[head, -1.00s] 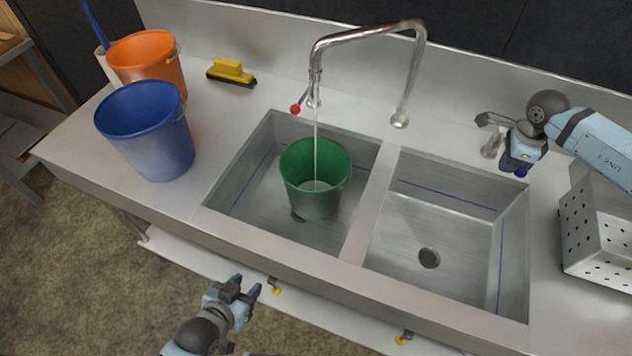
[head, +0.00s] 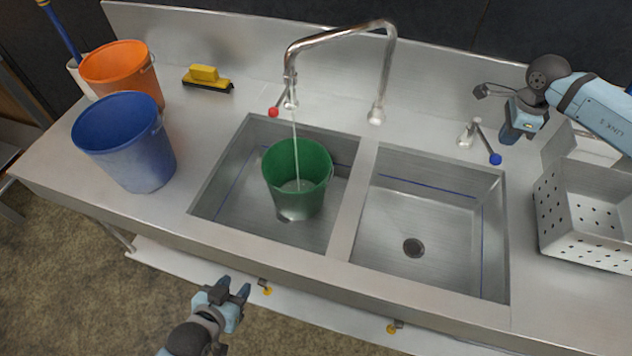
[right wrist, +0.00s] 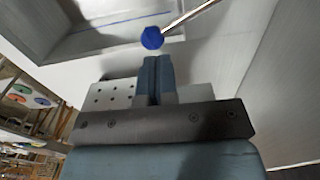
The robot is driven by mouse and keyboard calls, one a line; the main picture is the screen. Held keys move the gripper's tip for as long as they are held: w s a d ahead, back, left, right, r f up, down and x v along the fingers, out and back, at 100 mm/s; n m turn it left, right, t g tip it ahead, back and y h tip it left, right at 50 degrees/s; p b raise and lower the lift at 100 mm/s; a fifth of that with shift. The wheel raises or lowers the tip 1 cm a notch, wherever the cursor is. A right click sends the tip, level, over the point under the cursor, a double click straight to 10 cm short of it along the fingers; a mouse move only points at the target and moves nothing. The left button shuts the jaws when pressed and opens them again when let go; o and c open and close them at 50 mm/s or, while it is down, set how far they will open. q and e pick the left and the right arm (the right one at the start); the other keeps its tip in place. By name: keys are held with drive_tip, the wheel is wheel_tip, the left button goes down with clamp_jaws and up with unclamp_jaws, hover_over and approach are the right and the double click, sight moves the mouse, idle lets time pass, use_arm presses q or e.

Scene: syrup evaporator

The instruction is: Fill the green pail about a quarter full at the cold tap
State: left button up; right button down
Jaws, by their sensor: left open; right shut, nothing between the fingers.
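The green pail (head: 312,192) stands upright in the left basin under the spout (head: 340,38). A thin water stream (head: 294,140) falls from the spout into it, and shallow, pale water shows low inside. The blue-knobbed cold tap lever (head: 482,142) is behind the right basin, and its blue knob also shows in the right wrist view (right wrist: 152,38). My right gripper (head: 507,137) is shut and empty, just above and beside the knob, apparently apart from it. My left gripper (head: 232,287) is open and empty, in front of the counter's front edge.
A red-knobbed tap (head: 274,112) is left of the spout. A blue bucket (head: 140,155), an orange bucket (head: 115,72) and a yellow brush (head: 205,75) stand on the left counter. A perforated metal box (head: 575,222) is at the right. The right basin (head: 430,215) is empty.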

drive_tip(key=d+f+b, duration=0.5)
drive_tip(key=shift+s+d+f, duration=0.15)
drive_tip(key=shift+d+f, duration=0.05)
drive_tip(key=shift+f, duration=0.15)
idle(0.5)
drive_tip(key=shift+r, duration=0.15)
idle(0.3)
drive_tip(key=shift+w+d+r, duration=0.2)
idle(1.0)
idle(3.9)
drive_tip(key=shift+s+a+f+p, duration=0.2)
drive_tip(key=shift+s+a, duration=0.1)
drive_tip(key=shift+a, duration=0.2)
drive_tip(key=shift+s+a+f+p, duration=0.15)
drive_tip(key=shift+s+a, duration=0.1)
drive_tip(key=shift+a, duration=0.25)
drive_tip(key=shift+a, duration=0.1)
